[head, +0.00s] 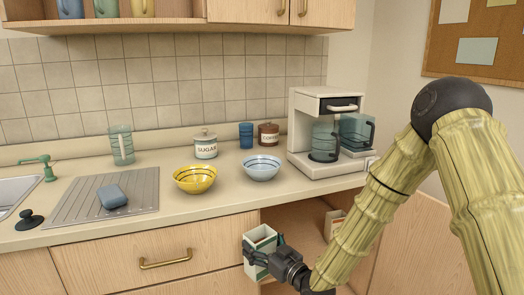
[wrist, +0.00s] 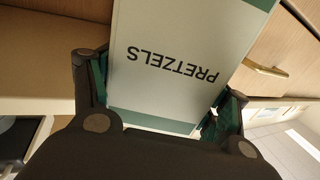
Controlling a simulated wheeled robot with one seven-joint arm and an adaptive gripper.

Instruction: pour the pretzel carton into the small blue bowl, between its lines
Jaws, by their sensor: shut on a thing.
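The pretzel carton (wrist: 180,60) is white with green bands and shows its PRETZELS label upside down in the wrist view. In the head view the carton (head: 261,243) is upright or nearly so, below the counter edge, in front of the open cabinet. My gripper (head: 262,258) is shut on it, with a finger on each side in the wrist view (wrist: 160,100). The small blue bowl (head: 262,168) stands on the counter, above and behind the carton. Dark lines ring its inside. I cannot make out its contents.
A yellow bowl (head: 195,180) stands left of the blue bowl. Behind are a sugar jar (head: 205,144), a blue cup (head: 246,135) and a coffee jar (head: 268,134). A coffee maker (head: 318,130) stands right. The open cabinet (head: 300,230) holds another carton (head: 334,222).

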